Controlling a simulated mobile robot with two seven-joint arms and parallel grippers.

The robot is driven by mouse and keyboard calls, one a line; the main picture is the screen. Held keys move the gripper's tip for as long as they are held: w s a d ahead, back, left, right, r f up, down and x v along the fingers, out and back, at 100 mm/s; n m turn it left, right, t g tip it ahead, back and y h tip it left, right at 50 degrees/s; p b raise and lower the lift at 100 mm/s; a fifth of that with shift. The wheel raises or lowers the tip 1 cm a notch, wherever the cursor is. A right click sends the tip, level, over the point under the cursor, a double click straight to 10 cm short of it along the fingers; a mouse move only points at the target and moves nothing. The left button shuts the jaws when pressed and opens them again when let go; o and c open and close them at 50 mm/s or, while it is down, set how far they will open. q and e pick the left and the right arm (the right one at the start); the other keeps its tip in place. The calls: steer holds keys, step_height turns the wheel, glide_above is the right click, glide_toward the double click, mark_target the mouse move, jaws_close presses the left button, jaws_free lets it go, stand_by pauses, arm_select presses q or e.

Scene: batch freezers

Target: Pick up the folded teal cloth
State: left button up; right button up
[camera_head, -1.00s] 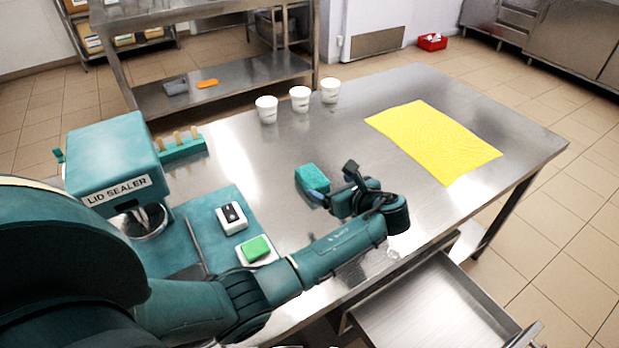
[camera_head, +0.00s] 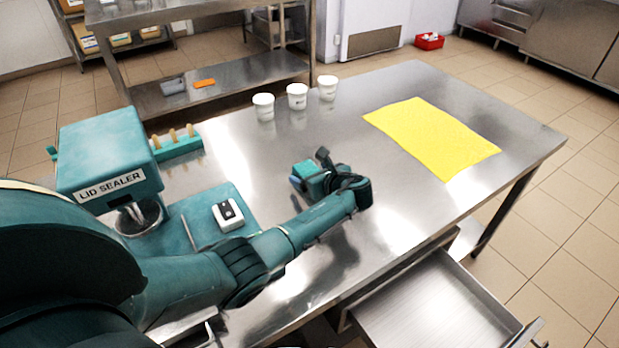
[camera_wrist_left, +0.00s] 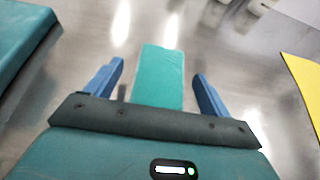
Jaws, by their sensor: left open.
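The folded teal cloth (camera_head: 309,168) lies on the steel table, partly hidden by my left gripper (camera_head: 309,172) in the head view. In the left wrist view the cloth (camera_wrist_left: 160,68) is a flat teal block lying lengthwise between the two blue fingers of the left gripper (camera_wrist_left: 157,72). The fingers are apart, with a gap showing on each side of the cloth. The gripper is open and holds nothing. My right gripper is in neither view.
A yellow sheet (camera_head: 430,135) lies to the right. Three white cups (camera_head: 297,97) stand behind. The lid sealer (camera_head: 110,160), its teal base and a rack with wooden sticks (camera_head: 178,143) are left. An open drawer (camera_head: 440,300) juts out in front. Bare table lies around the cloth.

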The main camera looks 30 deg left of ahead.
arm_select(q)
steer(key=c, duration=1.1)
